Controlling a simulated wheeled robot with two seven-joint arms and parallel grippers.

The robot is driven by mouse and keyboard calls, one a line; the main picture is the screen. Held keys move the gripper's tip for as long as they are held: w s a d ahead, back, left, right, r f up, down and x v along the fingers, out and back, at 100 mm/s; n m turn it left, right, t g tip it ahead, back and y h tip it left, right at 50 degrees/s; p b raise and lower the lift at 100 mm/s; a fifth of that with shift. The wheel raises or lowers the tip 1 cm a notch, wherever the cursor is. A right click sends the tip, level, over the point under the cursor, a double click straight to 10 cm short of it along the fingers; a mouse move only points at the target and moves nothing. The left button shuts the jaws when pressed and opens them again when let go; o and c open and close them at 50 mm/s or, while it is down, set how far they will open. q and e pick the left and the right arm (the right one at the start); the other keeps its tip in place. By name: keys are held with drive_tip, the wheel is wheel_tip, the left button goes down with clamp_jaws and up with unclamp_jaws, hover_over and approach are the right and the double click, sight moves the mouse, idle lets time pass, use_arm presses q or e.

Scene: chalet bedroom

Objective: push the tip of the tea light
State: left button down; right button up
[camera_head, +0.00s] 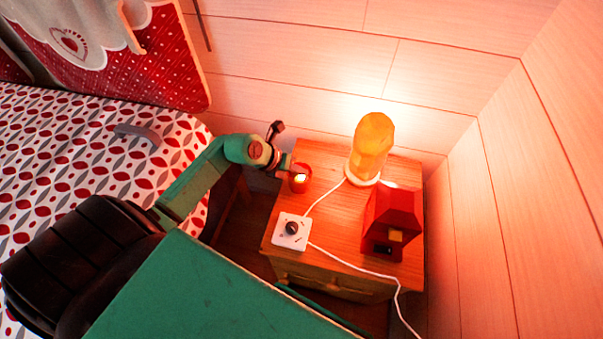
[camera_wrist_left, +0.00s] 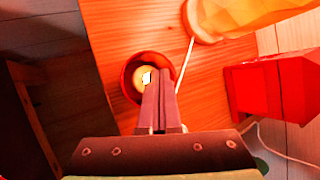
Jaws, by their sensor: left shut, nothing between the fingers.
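The tea light (camera_head: 300,178) is a small, pale, glowing candle in a red round holder on the wooden nightstand, near its left edge. It also shows in the left wrist view (camera_wrist_left: 140,77), inside the dark red rim of the holder (camera_wrist_left: 127,72). My left gripper (camera_head: 289,168) reaches in from the left and is shut and empty. In the left wrist view its fingertips (camera_wrist_left: 157,74) overlap the right part of the holder, beside the bright flame tip. I cannot tell whether they touch it. My right gripper is not in view.
The nightstand (camera_head: 330,225) also holds a glowing orange lamp (camera_head: 371,145), a red box-shaped object (camera_head: 390,220) and a white dial switch (camera_head: 291,231) with a white cable. A patterned bed (camera_head: 80,150) lies left. Wooden walls (camera_head: 290,45) close off the back and right.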

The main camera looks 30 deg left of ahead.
use_arm(q)
drive_tip(key=shift+f, duration=0.1)
idle(0.4)
drive_tip(key=shift+f, duration=0.35)
drive_tip(key=shift+r+p, duration=0.3)
drive_tip(key=shift+r, duration=0.05)
wheel_tip(320, 180, up, 6)
drive_tip(key=p, duration=0.5)
drive_tip(key=shift+p, duration=0.35)
